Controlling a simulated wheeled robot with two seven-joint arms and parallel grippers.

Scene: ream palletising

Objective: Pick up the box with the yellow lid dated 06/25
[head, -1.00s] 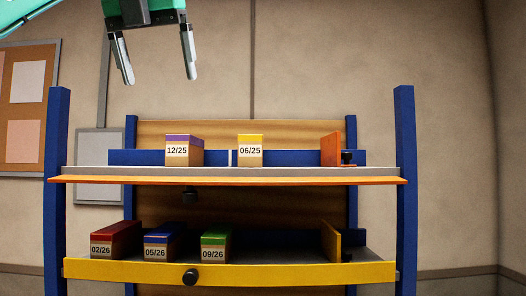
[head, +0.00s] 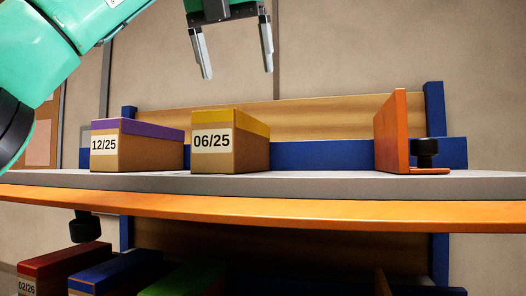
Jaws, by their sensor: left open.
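The box with the yellow lid (head: 230,145) stands on the upper shelf (head: 330,184), its white label reading 06/25 facing me. My left gripper (head: 238,72) is open and empty. Its two fingers point down, above the yellow-lidded box in the picture, with a gap between fingertips and lid. How far it is in depth from the box I cannot tell. My right gripper is not in view.
A box with a purple lid (head: 137,146), dated 12/25, stands just left with a narrow gap. An orange upright divider (head: 392,131) with a black knob (head: 425,152) stands to the right, with free shelf between. Red, blue and green-lidded boxes sit on the lower shelf.

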